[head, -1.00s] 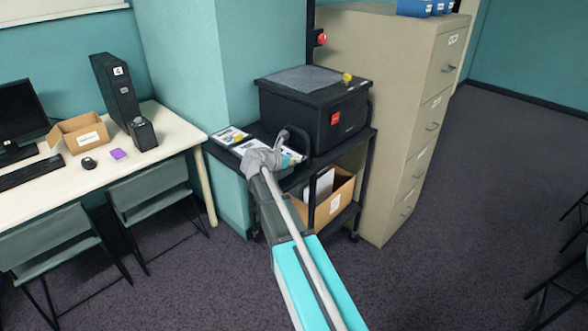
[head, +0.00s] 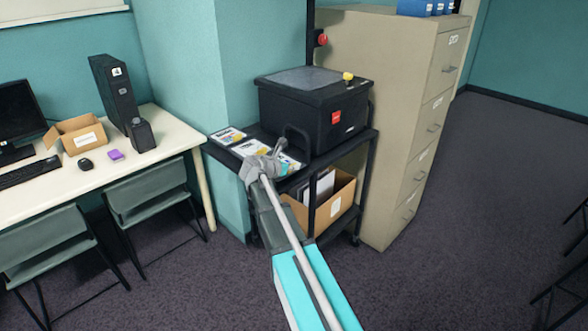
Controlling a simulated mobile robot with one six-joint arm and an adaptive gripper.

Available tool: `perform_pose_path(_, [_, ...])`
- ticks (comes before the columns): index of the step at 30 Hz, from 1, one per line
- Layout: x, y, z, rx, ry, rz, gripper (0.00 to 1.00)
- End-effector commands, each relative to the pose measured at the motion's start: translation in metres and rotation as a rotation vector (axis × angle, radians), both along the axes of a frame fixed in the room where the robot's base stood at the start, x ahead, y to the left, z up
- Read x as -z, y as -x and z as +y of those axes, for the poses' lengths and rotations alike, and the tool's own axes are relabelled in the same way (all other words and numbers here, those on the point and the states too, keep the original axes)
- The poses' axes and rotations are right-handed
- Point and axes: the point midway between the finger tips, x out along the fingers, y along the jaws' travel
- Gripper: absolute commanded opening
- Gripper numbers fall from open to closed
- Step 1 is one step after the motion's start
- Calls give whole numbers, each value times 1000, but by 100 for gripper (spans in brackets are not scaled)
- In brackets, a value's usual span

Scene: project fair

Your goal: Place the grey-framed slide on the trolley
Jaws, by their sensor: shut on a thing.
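The trolley (head: 367,160) is a black cart with a top shelf and a lower shelf, standing between the teal wall pillar and a beige cabinet. My gripper (head: 262,165) is over the front left part of its top shelf, close to printed cards lying there. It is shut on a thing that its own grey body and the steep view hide. I cannot make out the grey-framed slide anywhere. I cannot tell whether the held thing touches the shelf.
A black lidded box (head: 312,110) fills most of the trolley's top. Printed cards (head: 228,136) lie on its left part. A cardboard box (head: 340,195) with papers sits on the lower shelf. A desk (head: 110,170) with chairs stands left; the cabinet (head: 395,110) stands right.

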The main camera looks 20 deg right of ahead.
Motion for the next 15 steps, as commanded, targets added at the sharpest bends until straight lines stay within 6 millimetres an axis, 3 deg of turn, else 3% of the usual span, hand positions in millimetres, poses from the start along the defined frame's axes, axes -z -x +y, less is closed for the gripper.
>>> perform_pose_path(10, [4,0,0,0,0,0,0])
perform_pose_path(11, [3,0,0,0,0,0,19])
perform_pose_path(15, [2,0,0,0,0,0,45])
